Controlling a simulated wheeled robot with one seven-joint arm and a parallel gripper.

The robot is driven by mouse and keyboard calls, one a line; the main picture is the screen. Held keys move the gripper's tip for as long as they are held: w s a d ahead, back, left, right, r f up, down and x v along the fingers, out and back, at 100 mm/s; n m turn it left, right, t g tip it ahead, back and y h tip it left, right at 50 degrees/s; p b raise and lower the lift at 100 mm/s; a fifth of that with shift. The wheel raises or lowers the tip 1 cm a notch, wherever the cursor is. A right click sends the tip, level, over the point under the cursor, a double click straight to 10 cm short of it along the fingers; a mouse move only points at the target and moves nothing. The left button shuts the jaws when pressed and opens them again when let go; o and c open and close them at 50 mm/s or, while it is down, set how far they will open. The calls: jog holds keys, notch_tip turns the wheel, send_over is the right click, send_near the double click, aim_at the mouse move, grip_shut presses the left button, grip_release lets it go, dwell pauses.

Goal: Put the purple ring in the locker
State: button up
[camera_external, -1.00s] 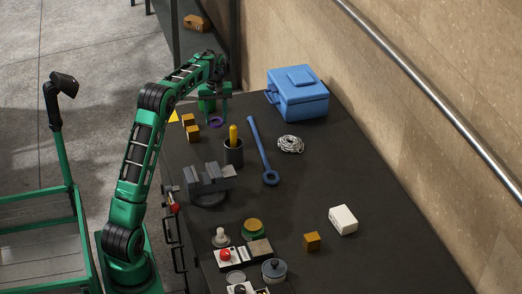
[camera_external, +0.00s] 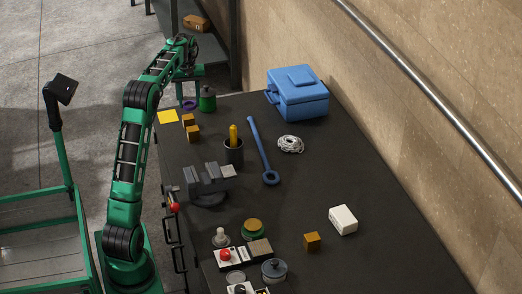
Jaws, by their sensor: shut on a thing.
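My gripper (camera_external: 188,96) is beyond the far left corner of the dark workbench (camera_external: 300,190). It is shut on the purple ring (camera_external: 190,104), which hangs at the fingertips, apparently clear of the bench top. A green canister (camera_external: 207,100) stands on the bench just right of the ring. I cannot pick out a locker for certain. A dark framed unit (camera_external: 234,45) with a shelf stands behind the gripper, with a brown box (camera_external: 197,23) in it.
A vise (camera_external: 207,185), a cup (camera_external: 234,152), a blue wrench (camera_external: 262,150) and a blue toolbox (camera_external: 298,93) are further in. A green cart (camera_external: 45,235) stands left.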

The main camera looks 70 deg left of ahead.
notch_tip(320, 180, up, 10)
jog(key=m, duration=1.4)
send_over(287, 212)
notch_tip(287, 212, down, 18)
jog(key=shift+f, duration=2)
